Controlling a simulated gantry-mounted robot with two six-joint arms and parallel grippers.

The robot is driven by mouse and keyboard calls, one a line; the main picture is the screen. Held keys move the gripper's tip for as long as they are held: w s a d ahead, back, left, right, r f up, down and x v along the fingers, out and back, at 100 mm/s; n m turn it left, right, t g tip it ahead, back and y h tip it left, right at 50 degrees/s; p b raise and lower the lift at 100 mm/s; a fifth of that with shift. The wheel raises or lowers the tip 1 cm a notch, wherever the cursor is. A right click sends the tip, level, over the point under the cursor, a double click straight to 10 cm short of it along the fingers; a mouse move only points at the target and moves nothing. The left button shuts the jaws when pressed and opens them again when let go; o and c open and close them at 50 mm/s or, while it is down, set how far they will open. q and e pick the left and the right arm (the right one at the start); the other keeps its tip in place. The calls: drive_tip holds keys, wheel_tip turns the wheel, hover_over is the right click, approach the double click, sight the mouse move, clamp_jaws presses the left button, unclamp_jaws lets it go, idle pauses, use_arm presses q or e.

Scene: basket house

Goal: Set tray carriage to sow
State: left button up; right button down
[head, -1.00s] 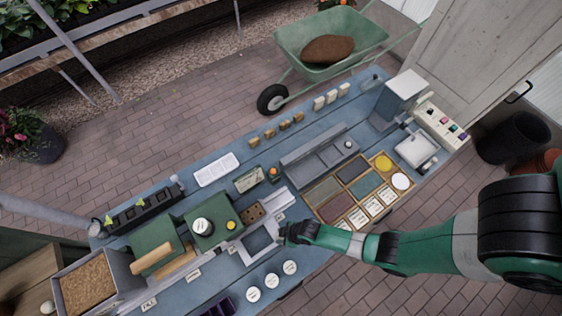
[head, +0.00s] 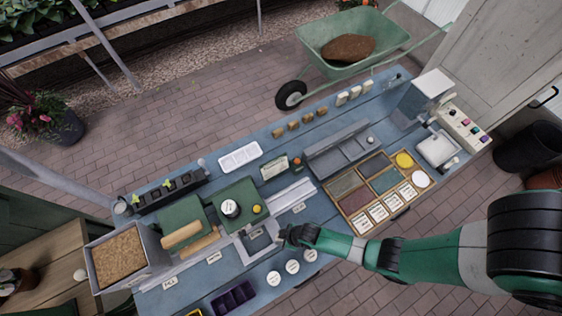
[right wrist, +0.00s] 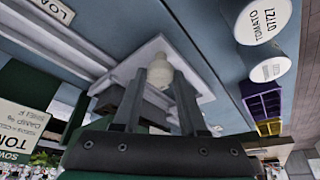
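The grey tray carriage (head: 258,239) sits on a pale rail (head: 291,193) at the bench front, against the green machine (head: 240,205). Its cream knob (right wrist: 160,75) stands between the fingers of my right gripper (right wrist: 160,85), which appear closed around it. In the head view my right gripper (head: 290,235) is at the carriage's right end. A "LOA..." label (right wrist: 58,10) shows in the right wrist view beside the rail; a "SOW" sign (right wrist: 18,158) is partly cut off. Any tray under the machine is hidden. My left gripper is out of view.
Several round white-topped containers (head: 292,267) stand just in front of the carriage, with a purple tray (head: 233,297) to their left. A wooden seed box (head: 375,190) lies to the right. A soil bin (head: 120,258) stands at the left end.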

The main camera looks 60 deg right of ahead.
drive_tip(key=shift+c, duration=2.3)
unclamp_jaws()
drive_tip(key=p+v, duration=0.5)
drive_tip(key=v, duration=0.6)
drive_tip(key=shift+r, duration=0.35)
drive_tip(key=shift+d, duration=0.1)
